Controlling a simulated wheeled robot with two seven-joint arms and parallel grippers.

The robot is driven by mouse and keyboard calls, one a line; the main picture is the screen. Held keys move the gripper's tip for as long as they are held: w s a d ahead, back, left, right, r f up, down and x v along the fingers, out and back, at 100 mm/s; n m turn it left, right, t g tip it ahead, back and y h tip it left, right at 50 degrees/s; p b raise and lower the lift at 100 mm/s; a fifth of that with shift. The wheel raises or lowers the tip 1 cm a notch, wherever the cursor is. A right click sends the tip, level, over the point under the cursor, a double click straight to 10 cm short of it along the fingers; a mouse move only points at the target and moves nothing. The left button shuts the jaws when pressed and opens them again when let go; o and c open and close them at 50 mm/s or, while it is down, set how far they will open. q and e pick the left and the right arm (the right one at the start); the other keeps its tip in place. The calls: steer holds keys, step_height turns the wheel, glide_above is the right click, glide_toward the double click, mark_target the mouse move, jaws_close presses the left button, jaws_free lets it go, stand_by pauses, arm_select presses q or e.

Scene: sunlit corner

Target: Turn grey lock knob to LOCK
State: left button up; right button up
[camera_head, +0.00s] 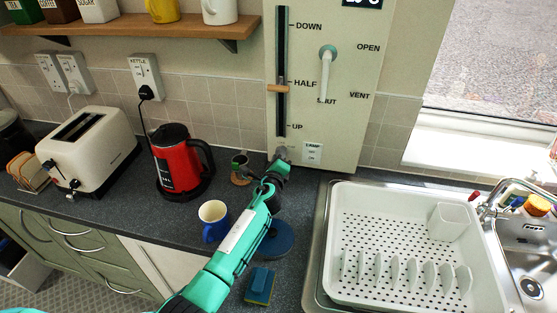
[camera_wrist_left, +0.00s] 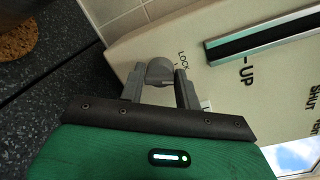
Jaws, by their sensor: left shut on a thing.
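The grey lock knob (camera_wrist_left: 160,72) is on the lower part of the cream panel (camera_wrist_left: 225,70). The word LOCK shows beside it in the left wrist view. My left gripper (camera_wrist_left: 160,88) is shut on the knob, with one finger on each side. In the head view my left gripper (camera_head: 281,156) reaches the panel's lower left corner and hides most of the knob there. The knob's pointing direction cannot be told. My right gripper is not in view.
The panel also carries a slider with a wooden handle (camera_head: 278,88), a white lever (camera_head: 327,60) and a lamp switch (camera_head: 312,153). A white dish rack (camera_head: 400,200) is right.

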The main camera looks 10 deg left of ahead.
arm_select(q)
steer(key=shift+n+b, duration=0.6)
steer(key=shift+n, duration=1.5)
steer(key=o, duration=0.9)
steer(key=shift+o, duration=0.2)
steer(key=shift+s, duration=0.15)
steer(key=s+b, duration=0.2)
steer(key=s, duration=1.1)
steer(key=shift+s+d+r, duration=0.25)
steer(key=shift+r, duration=0.2)
